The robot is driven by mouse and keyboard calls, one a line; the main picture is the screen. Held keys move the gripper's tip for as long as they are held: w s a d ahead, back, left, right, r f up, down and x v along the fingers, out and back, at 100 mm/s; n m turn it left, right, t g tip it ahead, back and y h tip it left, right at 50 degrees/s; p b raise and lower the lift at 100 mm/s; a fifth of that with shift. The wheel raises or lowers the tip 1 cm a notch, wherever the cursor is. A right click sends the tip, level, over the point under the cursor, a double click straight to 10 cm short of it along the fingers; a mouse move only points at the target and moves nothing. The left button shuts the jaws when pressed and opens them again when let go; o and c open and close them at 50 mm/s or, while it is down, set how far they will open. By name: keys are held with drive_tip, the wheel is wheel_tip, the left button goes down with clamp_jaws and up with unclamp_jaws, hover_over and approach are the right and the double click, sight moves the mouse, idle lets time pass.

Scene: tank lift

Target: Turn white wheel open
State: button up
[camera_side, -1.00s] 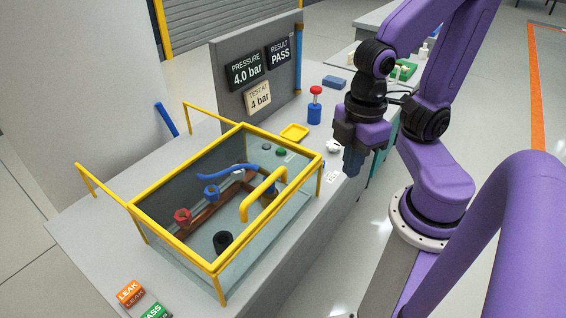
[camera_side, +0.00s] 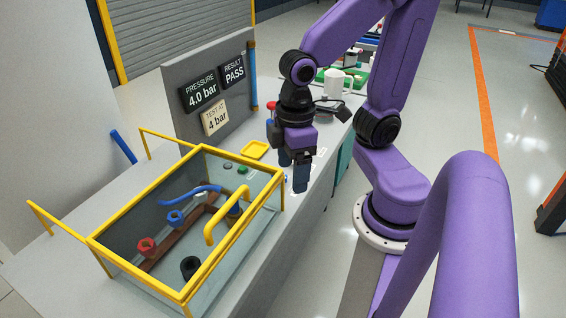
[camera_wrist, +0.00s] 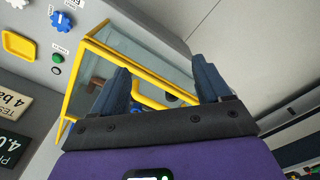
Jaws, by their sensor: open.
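The white wheel (camera_wrist: 18,3) shows only in part at the top left edge of the wrist view. In the side view I cannot make it out; my gripper stands in front of that part of the bench. My gripper (camera_side: 293,172) points down beside the tank's right corner, open and empty. In the wrist view its two blue fingers (camera_wrist: 160,80) are spread apart with nothing between them, over the tank. A blue wheel (camera_wrist: 63,20) lies left of the fingers, apart from them.
The yellow-framed glass tank (camera_side: 278,180) stands close to my gripper, with a raised handle (camera_side: 212,232). A yellow tray (camera_side: 255,150) and a green button (camera_wrist: 57,58) sit nearby. The grey sign panel (camera_side: 180,118) stands upright behind.

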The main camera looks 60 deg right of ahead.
drive_tip(key=w+d+f+m, duration=0.2)
drive_tip(key=w+d+m, duration=1.1)
drive_tip(key=w, duration=0.1)
drive_tip(key=d+f+m, duration=0.3)
drive_tip(key=d+m, duration=0.8)
drive_tip(key=d, duration=0.8)
wheel_tip(320, 180, down, 17)
drive_tip(key=shift+s+a, duration=0.1)
drive_tip(key=c, duration=1)
